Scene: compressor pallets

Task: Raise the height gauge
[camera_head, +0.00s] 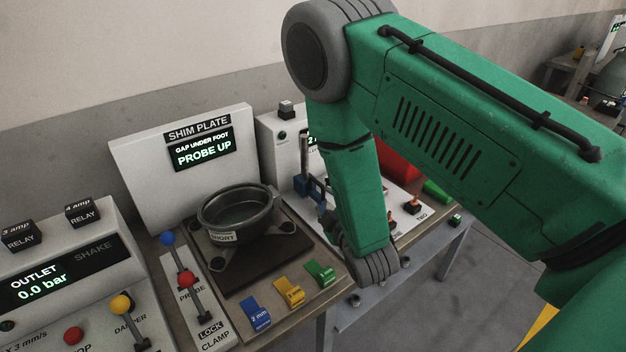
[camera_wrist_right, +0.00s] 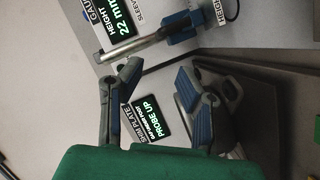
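The height gauge has a grey upright post with a blue sleeve (camera_head: 308,187) behind my right arm in the head view. In the wrist view its post (camera_wrist_right: 135,48) and blue sleeve (camera_wrist_right: 182,27) lie just beyond my fingertips. The gauge display (camera_wrist_right: 118,22) reads 22 mm. My right gripper (camera_wrist_right: 157,73) is open, with nothing between its fingers and the post apart from them. In the head view the right gripper (camera_head: 326,203) is small and partly hidden by my green arm. My left gripper is not in view.
The shim plate station (camera_head: 195,155) reads PROBE UP and stands left of the gauge, with a dark round foot (camera_head: 238,208) in front. Blue, yellow and green shims (camera_head: 289,290) lie at the bench's front. Levers (camera_head: 188,280) and an outlet panel (camera_head: 50,265) stand further left.

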